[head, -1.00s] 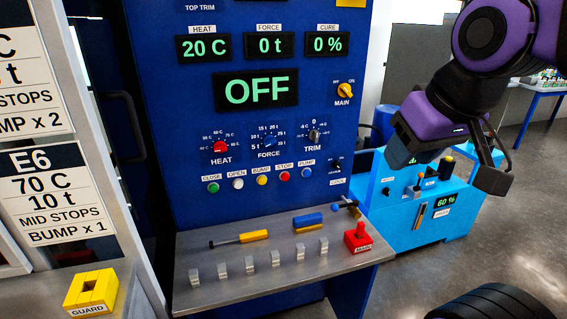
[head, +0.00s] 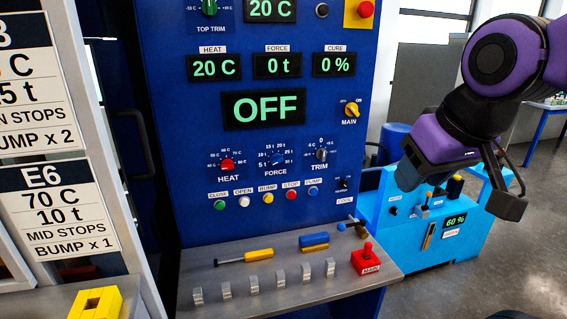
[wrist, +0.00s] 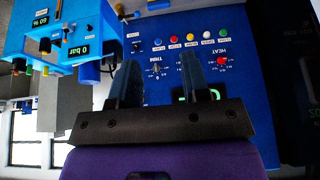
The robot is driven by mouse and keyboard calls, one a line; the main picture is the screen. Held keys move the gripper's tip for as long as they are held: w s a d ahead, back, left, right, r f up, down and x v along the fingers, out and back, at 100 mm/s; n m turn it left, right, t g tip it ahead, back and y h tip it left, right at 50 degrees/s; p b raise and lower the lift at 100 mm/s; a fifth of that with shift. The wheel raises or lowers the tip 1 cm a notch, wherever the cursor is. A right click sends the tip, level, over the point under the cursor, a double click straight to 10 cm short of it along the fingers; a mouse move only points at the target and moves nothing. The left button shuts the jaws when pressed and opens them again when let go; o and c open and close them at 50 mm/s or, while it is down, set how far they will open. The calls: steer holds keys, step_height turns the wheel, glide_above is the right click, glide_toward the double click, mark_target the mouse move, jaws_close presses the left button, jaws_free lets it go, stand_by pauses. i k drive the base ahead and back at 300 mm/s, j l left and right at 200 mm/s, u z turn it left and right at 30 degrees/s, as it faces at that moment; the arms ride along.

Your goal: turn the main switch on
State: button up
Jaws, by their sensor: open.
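The main switch is a yellow rotary knob (head: 351,109) labelled MAIN, with OFF and ON marks, on the right side of the blue panel (head: 215,150) in the head view. The large display (head: 263,107) reads OFF. My gripper (head: 458,190) hangs to the right of the panel, apart from the knob. In the wrist view its two fingers (wrist: 157,82) stand apart with nothing between them. The panel shows behind them upside down, with the TRIM dial (wrist: 157,67) and HEAT dial (wrist: 214,68). The MAIN knob cannot be made out in the wrist view.
A red lever block (head: 369,260) also labelled MAIN stands on the grey shelf (head: 225,312), with a screwdriver (head: 244,257) and several grey blocks. A blue machine (head: 420,235) stands at right behind my gripper. A yellow guard block (head: 97,303) is at lower left.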

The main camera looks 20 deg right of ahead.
mark_target(351, 109)
steer(key=i+z, duration=0.15)
steer(key=z, duration=0.25)
steer(key=i+j+z, duration=0.1)
steer(key=z, duration=0.3)
steer(key=i+j+z, duration=0.15)
steer(key=z, duration=0.25)
